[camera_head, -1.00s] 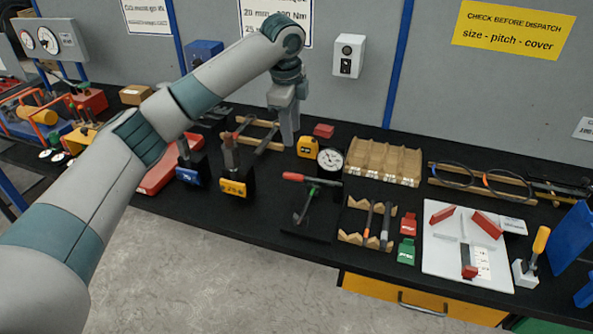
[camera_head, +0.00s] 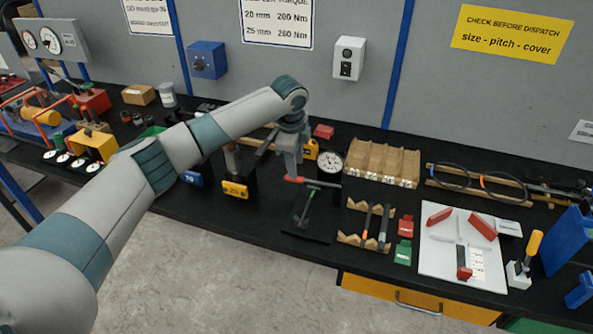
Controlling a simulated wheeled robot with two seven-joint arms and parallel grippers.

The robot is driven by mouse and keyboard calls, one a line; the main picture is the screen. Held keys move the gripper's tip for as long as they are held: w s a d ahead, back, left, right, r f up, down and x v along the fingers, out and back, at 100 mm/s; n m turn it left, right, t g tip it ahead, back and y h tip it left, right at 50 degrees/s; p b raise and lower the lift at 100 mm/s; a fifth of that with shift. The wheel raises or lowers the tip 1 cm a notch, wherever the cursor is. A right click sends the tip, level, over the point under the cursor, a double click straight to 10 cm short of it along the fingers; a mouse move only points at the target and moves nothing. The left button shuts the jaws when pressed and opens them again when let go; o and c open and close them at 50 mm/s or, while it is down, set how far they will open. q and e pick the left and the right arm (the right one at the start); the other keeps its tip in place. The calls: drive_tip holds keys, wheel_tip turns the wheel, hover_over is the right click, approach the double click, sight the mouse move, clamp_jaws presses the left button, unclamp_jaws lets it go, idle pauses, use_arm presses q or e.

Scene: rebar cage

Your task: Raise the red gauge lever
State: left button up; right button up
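A lever with a red grip (camera_head: 294,180) lies roughly level above a small black stand (camera_head: 307,222) on the bench, with the round white dial gauge (camera_head: 330,161) just behind its right end. My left gripper (camera_head: 292,175) points down right at the red grip, its fingertips at or just behind it. The fingers are seen end-on and small, so I cannot tell whether they touch or close on the grip. My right gripper is out of view.
A wooden rack (camera_head: 383,163) is to the right, and a white plate (camera_head: 440,262) with red pieces is farther right. Red (camera_head: 405,226) and green (camera_head: 403,253) tags lie between.

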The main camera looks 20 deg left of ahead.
sight(313, 184)
use_arm(q)
drive_tip(key=shift+w+f+p, duration=0.2)
drive_tip(key=shift+f, duration=0.7)
drive_tip(key=shift+w+f+p, duration=0.15)
drive_tip(key=shift+f+p, duration=0.05)
drive_tip(key=shift+f, duration=0.75)
drive_tip(key=shift+w+f+p, duration=0.2)
drive_tip(key=shift+f, duration=0.7)
clamp_jaws()
